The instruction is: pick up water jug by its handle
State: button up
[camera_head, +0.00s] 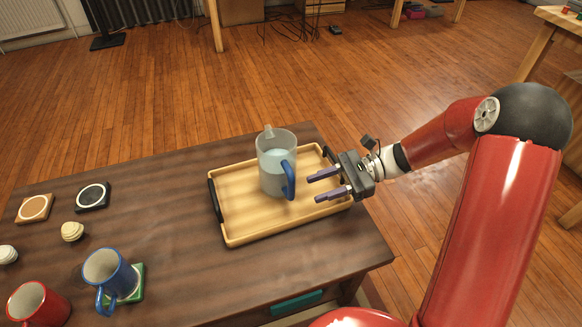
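The water jug (272,172) is clear with a blue handle (289,180) on its right side, turned toward the front. It stands upright on a light wooden tray (240,233) and looks partly filled. My gripper (313,188) is just right of the handle, over the tray's right part. Its two purple fingers are spread apart and point left at the handle. A gap shows between the fingertips and the handle, and nothing is between the fingers. The exact height of the fingers against the handle is hard to tell from this view.
A blue mug (108,271) sits on a green coaster (137,284) at the front left, with a red mug (36,303) beside it. Two coasters and two small pale round objects lie at the left of the dark table (180,200). The tray has dark handles.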

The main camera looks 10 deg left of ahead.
aim_at(291, 186)
jog(key=a+y, duration=0.1)
jog(key=a, duration=0.1)
jog(key=a+f+m, duration=0.1)
jog(key=a, duration=0.2)
jog(key=a+m+y, duration=0.1)
jog(key=a, duration=0.1)
jog(key=shift+s+a+f+y, duration=0.1)
jog(key=shift+a+f+y, duration=0.1)
jog(key=shift+f+y, duration=0.15)
grip_shut()
dwell(1.4)
